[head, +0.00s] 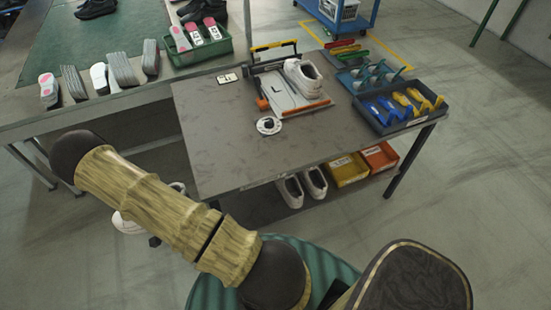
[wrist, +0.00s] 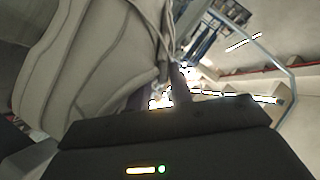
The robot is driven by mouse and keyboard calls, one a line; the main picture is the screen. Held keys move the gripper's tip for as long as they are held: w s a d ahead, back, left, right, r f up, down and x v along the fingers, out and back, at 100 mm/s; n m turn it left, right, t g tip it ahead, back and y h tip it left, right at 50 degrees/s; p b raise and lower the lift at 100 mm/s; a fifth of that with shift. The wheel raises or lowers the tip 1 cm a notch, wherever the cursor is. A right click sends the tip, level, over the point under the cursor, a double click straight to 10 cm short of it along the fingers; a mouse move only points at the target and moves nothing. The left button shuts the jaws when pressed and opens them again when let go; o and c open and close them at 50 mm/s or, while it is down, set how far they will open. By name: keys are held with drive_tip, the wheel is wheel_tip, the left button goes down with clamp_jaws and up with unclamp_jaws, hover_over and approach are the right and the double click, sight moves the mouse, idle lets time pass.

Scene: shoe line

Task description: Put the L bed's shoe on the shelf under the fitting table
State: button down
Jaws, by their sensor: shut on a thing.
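The fitting table (head: 220,130) carries a fixture with a bare bed marked L (head: 280,92). A white shoe (head: 303,77) sits on the fixture's right side. The low shelf (head: 250,205) under the table shows below its front edge. In the wrist view my gripper (wrist: 165,95) is shut on a pale shoe (wrist: 85,65), which fills the left side. In the head view a white shoe (head: 127,223) shows partly behind my arm, left of the table; it appears to be the held one.
A pair of white shoes (head: 302,186), a yellow bin (head: 347,170) and an orange bin (head: 380,157) occupy the shelf's right part. The shelf's left part looks clear but is partly hidden. A table leg (head: 408,165) stands at the right. A bench (head: 110,105) adjoins at left.

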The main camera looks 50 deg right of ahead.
drive_tip(key=w+d+f+m+g+h+b, duration=0.3)
drive_tip(key=w+d+f+m+h+b, duration=0.75)
drive_tip(key=b, duration=1.25)
drive_tip(key=s+d+f+m+g+h+b, duration=0.1)
drive_tip(key=s+d+f+m+g+b, duration=0.1)
drive_tip(key=d+f, duration=0.4)
drive_tip(key=s+d+f+m+g+h+b, duration=0.1)
drive_tip(key=s+d+f+m+g+b, duration=0.2)
drive_tip(key=s+d+f+g+b, duration=0.1)
drive_tip(key=s+d+f+m+g+h+b, duration=0.1)
drive_tip(key=s+d+f+m+g+b, duration=0.1)
drive_tip(key=d+f+b, duration=0.6)
drive_tip(key=shift+s+d+g, duration=0.75)
drive_tip(key=shift+d+g, duration=0.55)
drive_tip(key=shift+d, duration=0.55)
drive_tip(key=shift+h, duration=0.25)
drive_tip(key=w+a+n+t+p, duration=0.1)
drive_tip(key=w+a+t, duration=0.3)
drive_tip(key=a, duration=1)
drive_tip(key=shift+w+a+n+p, duration=0.35)
drive_tip(key=shift+w+n, duration=0.2)
drive_tip(key=shift+w, duration=0.4)
